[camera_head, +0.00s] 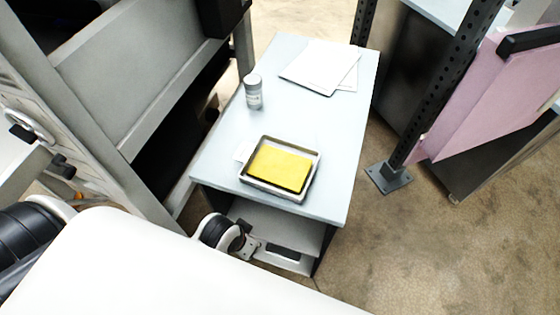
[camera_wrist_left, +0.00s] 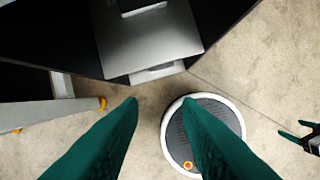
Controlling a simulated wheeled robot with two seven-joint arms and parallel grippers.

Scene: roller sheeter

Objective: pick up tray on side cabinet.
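A shallow metal tray (camera_head: 249,187) lies near the front end of the pale side cabinet (camera_head: 215,160) in the head view, with a yellow block (camera_head: 280,168) in it. My left gripper (camera_wrist_left: 160,102) shows only in the left wrist view; its two green fingers are apart with nothing between them, above the floor and a round base. No gripper is on the tray. At that view's right edge, dark green fingers, apparently my right gripper's (camera_wrist_left: 298,131), stand apart, partly cut off. The head view does not show either gripper's fingers clearly.
A grey canister (camera_head: 254,92) and white papers (camera_head: 322,66) lie farther back on the cabinet top. A large grey machine (camera_head: 140,70) stands close on the left. A dark perforated post (camera_head: 436,85) and a pink panel (camera_head: 500,95) stand right. Floor is open at the front right.

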